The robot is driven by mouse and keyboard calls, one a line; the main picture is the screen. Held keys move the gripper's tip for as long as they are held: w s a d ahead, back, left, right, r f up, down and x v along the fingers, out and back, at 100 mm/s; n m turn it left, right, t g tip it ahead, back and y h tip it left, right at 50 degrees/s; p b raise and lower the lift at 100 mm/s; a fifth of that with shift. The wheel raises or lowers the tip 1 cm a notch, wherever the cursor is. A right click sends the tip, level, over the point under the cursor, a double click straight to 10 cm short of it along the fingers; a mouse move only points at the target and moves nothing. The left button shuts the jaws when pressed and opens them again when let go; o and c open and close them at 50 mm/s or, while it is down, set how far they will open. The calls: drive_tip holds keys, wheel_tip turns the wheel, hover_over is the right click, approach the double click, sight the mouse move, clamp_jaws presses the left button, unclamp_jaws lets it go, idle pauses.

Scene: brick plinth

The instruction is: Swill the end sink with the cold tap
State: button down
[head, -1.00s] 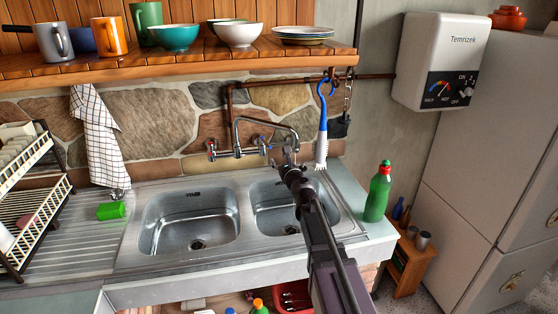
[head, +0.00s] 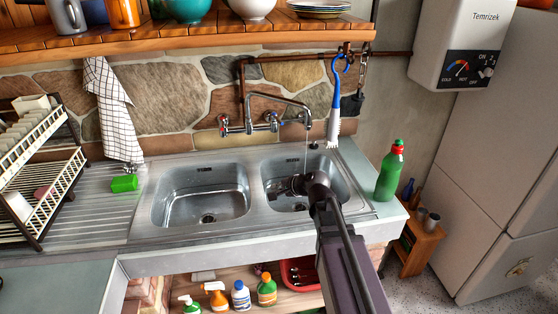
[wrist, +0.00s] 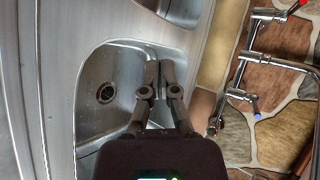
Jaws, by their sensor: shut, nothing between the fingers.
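The double sink has a left basin (head: 203,192) and a right basin (head: 335,172). The wall tap's spout (head: 285,99) reaches over the right basin, and a thin stream of water (head: 306,148) falls from it. The tap's blue-marked cold handle (head: 273,121) is right of the red-marked one (head: 223,124). In the wrist view the blue mark (wrist: 257,116) shows clear of my fingers. My gripper (head: 279,187) is shut and empty, low over the right basin and left of the stream. In the wrist view its fingertips (wrist: 160,62) are beside the drain (wrist: 106,93). My arm hides part of this basin.
A blue-and-white brush (head: 335,105) hangs behind the right basin. A green bottle (head: 390,171) stands at the counter's right end. A loaded wooden shelf (head: 180,45) overhangs the back.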

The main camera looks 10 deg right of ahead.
drive_tip(key=s+d+f+n+g+h, duration=0.1)
drive_tip(key=s+n, duration=0.1)
drive_tip(key=s, duration=0.1)
drive_tip(key=s+d+f+n+g+h, duration=0.1)
drive_tip(key=s+f+n, duration=0.1)
drive_tip(key=s, duration=0.1)
drive_tip(key=s+d+f+n+g+h, duration=0.1)
drive_tip(key=s+f+n+g, duration=0.1)
drive_tip(key=s, duration=0.1)
drive_tip(key=shift+f, duration=0.25)
drive_tip(key=s+d+f+n+g+h, duration=0.2)
drive_tip(key=s+d+n+g+h, duration=0.2)
drive_tip(key=s, duration=0.6)
drive_tip(key=d+n, duration=0.1)
drive_tip(key=d, duration=0.1)
drive_tip(key=shift+d+f, duration=0.25)
drive_tip(key=shift+d, duration=0.05)
drive_tip(key=shift+s, duration=0.15)
